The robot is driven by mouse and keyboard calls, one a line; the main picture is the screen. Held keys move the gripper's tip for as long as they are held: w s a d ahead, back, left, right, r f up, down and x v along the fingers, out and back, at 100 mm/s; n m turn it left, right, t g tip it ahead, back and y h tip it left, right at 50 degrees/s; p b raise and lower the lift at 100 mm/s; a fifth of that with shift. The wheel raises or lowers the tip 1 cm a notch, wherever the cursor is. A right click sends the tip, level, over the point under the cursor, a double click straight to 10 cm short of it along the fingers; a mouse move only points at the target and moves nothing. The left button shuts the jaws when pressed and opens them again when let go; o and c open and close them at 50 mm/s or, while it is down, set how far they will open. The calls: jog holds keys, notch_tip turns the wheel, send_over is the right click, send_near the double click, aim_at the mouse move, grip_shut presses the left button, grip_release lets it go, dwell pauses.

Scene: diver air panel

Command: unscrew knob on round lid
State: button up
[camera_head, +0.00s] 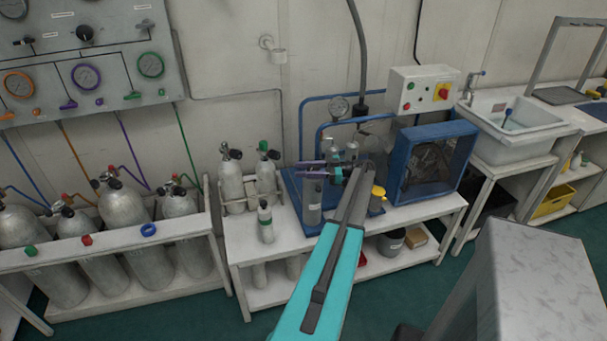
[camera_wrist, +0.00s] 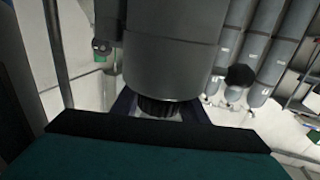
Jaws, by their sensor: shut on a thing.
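A grey upright cylinder (camera_head: 313,203) stands on the blue-framed compressor unit on the middle bench. In the wrist view, which looks upside down, the same grey cylinder (camera_wrist: 172,45) fills the upper middle. Its wider round end, the lid (camera_wrist: 168,82), has a black ribbed knob (camera_wrist: 160,107) on it. My gripper (camera_head: 311,167) reaches in from the right, with its purple fingers level above the cylinder. In the wrist view the fingers of my gripper (camera_wrist: 160,111) lie on either side of the knob and are shut on it. The dark gripper body hides part of the knob.
The blue fan housing (camera_head: 430,163) and a control box (camera_head: 422,90) stand right of the cylinder. A small bottle with a green cap (camera_head: 265,222) and racked tanks (camera_head: 232,182) stand to the left. A yellow-topped part (camera_head: 378,193) is close by my arm.

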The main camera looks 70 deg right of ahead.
jog(key=shift+s+a, duration=0.1)
dwell(0.4)
jog(key=o, duration=1.1)
jog(key=shift+s+b, duration=0.1)
jog(key=shift+b, duration=0.45)
